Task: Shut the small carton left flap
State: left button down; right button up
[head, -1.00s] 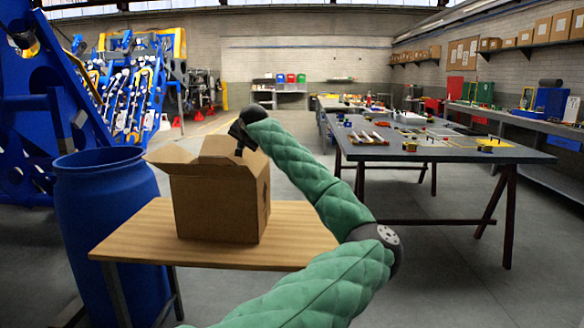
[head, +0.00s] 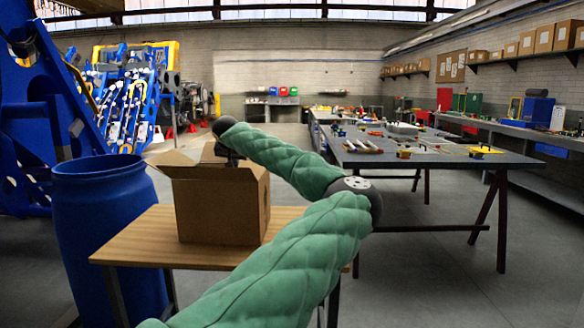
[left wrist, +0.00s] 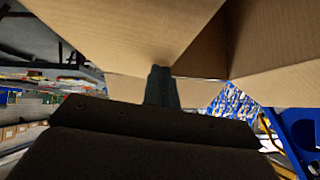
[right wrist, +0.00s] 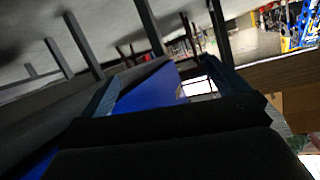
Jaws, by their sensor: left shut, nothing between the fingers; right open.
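The small brown carton (head: 213,205) stands upright on a small wooden table. Its left flap (head: 173,158) is open and leans outward to the left, and another raised flap shows partly behind my arm. My left gripper (head: 228,153) is at the carton's top opening, right of the left flap; its tips are partly hidden. In the left wrist view the shut, empty fingers (left wrist: 161,86) sit close under cardboard panels (left wrist: 130,30); I cannot tell whether they touch. My right gripper (right wrist: 163,88) is open and empty, seen only in the right wrist view.
A blue barrel (head: 105,225) stands close to the left of the wooden table (head: 150,240). A long workbench (head: 440,155) with parts is at the right. A blue surface (right wrist: 150,92) shows beyond the right fingers.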

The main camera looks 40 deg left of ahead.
jog(key=shift+w+r, duration=0.15)
jog(key=shift+r, duration=0.25)
